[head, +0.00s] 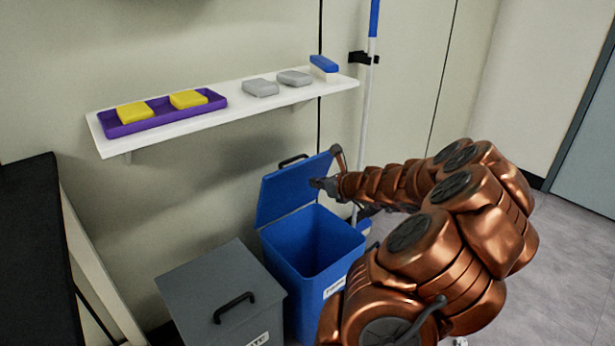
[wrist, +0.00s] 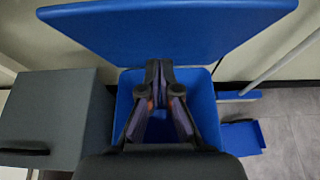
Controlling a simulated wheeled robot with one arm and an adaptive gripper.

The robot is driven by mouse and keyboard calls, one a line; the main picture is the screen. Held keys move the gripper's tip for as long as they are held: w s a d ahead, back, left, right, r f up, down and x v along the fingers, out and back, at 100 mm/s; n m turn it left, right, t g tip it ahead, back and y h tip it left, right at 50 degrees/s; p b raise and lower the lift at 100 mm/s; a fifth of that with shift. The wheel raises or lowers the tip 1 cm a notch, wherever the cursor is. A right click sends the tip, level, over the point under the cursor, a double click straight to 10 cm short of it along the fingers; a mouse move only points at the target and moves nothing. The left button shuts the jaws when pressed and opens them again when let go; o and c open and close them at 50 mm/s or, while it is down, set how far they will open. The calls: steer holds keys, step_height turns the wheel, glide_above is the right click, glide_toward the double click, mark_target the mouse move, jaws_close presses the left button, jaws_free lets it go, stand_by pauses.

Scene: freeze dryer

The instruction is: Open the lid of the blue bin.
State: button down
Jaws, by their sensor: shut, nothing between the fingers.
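The blue bin (head: 318,244) stands on the floor below the shelf. Its blue lid (head: 290,190) is raised and tilted back toward the wall, with a dark handle (head: 293,160) at its far edge. The inside of the bin shows and looks empty. My gripper (head: 322,184) is in front of the lid's inner face at its right side; I cannot tell whether it touches. In the wrist view the closed fingertips (wrist: 158,68) lie over the bin opening, just below the lid's lower edge (wrist: 165,30). Nothing is between the fingers.
A grey bin (head: 205,285) with its lid down stands left of the blue bin. A white shelf (head: 225,110) above holds a purple tray (head: 215,101) with yellow sponges, grey pieces and a blue brush. A blue-topped pole (head: 366,110) and a blue dustpan (wrist: 243,138) are at the right.

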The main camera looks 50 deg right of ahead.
mark_target(300, 171)
steer(key=shift+w+d+r+b, duration=0.1)
steer(key=shift+w+d+r, duration=0.1)
steer(key=shift+w, duration=0.5)
steer(key=shift+w+d+r+b, duration=0.15)
steer(key=shift+w+r, duration=0.1)
steer(key=shift+w, duration=0.5)
steer(key=shift+w+d+r+b, duration=0.1)
steer(key=shift+w+r, duration=0.1)
steer(key=shift+w, duration=0.5)
